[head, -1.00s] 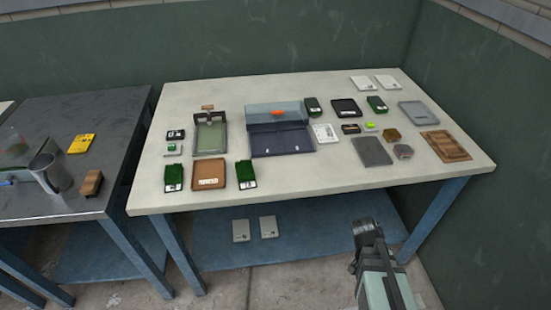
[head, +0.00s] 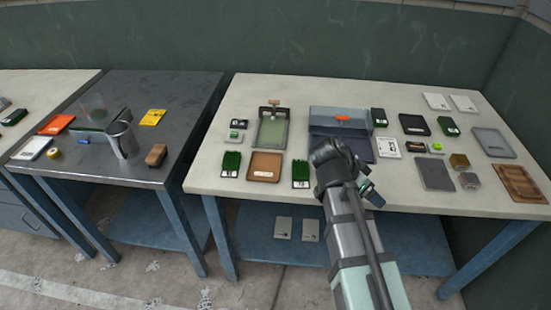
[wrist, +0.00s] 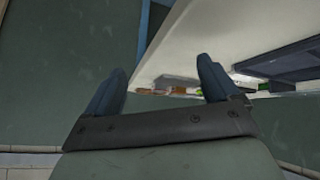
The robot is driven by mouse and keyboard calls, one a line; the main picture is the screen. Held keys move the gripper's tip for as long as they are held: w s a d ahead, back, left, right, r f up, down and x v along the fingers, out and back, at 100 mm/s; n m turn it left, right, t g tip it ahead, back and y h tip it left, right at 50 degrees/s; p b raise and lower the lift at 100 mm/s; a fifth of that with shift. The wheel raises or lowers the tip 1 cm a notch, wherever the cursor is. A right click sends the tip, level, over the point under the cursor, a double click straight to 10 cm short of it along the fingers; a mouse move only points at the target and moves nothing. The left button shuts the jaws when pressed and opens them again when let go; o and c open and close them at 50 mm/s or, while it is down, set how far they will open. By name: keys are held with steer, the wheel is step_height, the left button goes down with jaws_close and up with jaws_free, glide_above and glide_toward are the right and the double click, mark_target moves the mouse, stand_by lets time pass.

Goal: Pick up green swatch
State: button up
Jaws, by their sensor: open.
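Several green turf swatches lie on the pale table. One swatch (head: 231,164) is left of a brown tray, and another (head: 300,173) is right of it. A third (head: 379,118) and a fourth (head: 449,126) lie on either side of a black tray towards the back. My gripper shows in the wrist view (wrist: 162,72) with its two blue fingers apart and nothing between them. In the head view my arm reaches up in front of the table's near edge and hides part of the blue-grey case. I cannot tell which swatch is meant.
The brown tray (head: 265,166), a framed green tray (head: 271,128), the blue-grey case (head: 338,118) and a grey plate (head: 435,174) crowd the pale table (head: 400,200). A dark metal table (head: 135,175) stands to the left, holding a metal mug (head: 123,139).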

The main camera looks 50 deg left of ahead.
steer(key=s+a+r+n+g+y, duration=0.1)
steer(key=s+a+n+y, duration=0.1)
steer(key=s+a, duration=0.35)
steer(key=s+a+r+n+y, duration=0.1)
steer(key=s+a+r+n, duration=0.15)
steer(key=a, duration=0.65)
steer(key=s+a+r+n+g+y, duration=0.1)
steer(key=s+a+n+y, duration=0.15)
steer(key=a, duration=0.45)
steer(key=n+g+y, duration=0.2)
steer(key=n, duration=0.3)
glide_toward(231, 159)
steer(key=x, duration=0.3)
steer(key=shift+s+a+f, duration=0.1)
steer(key=shift+a+f, duration=0.05)
steer(key=shift+a, duration=0.3)
steer(key=shift+d+x, duration=0.15)
steer(key=shift+x, duration=1.3)
steer(key=shift+d+x, duration=0.15)
steer(key=shift+x, duration=1.25)
steer(key=c, duration=1.1)
